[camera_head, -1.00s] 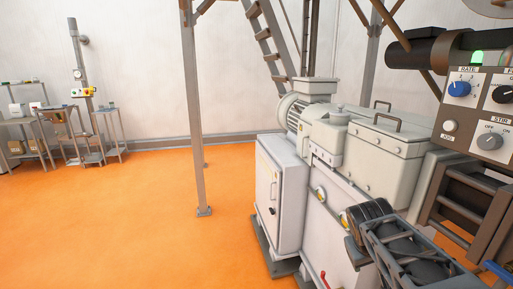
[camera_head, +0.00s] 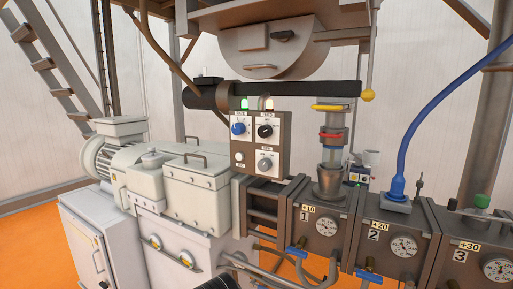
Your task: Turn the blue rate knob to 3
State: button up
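The blue rate knob (camera_head: 238,128) is on the upper left of a brown control panel (camera_head: 284,147) near the middle of the view. It sits on a white label plate, and its numbers and pointer are too small to read. A black knob (camera_head: 265,131) is to its right, and a grey knob (camera_head: 265,164) is below that one. A white button (camera_head: 239,156) is below the blue knob. My gripper is not in view; only a dark ribbed piece, likely of my arm, shows at the bottom edge.
A green lamp (camera_head: 244,104) tops the panel. A dark horizontal cylinder (camera_head: 290,93) runs just above it. A pale gearbox (camera_head: 187,178) stands to the left. Barrel blocks with gauges (camera_head: 327,227) and a glass column (camera_head: 333,140) stand to the right. Pipes and blue-handled valves jut out below.

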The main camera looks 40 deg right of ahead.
aim_at(239, 128)
jog(key=z, duration=1.15)
jog(key=k, duration=0.25)
jog(key=u, duration=0.2)
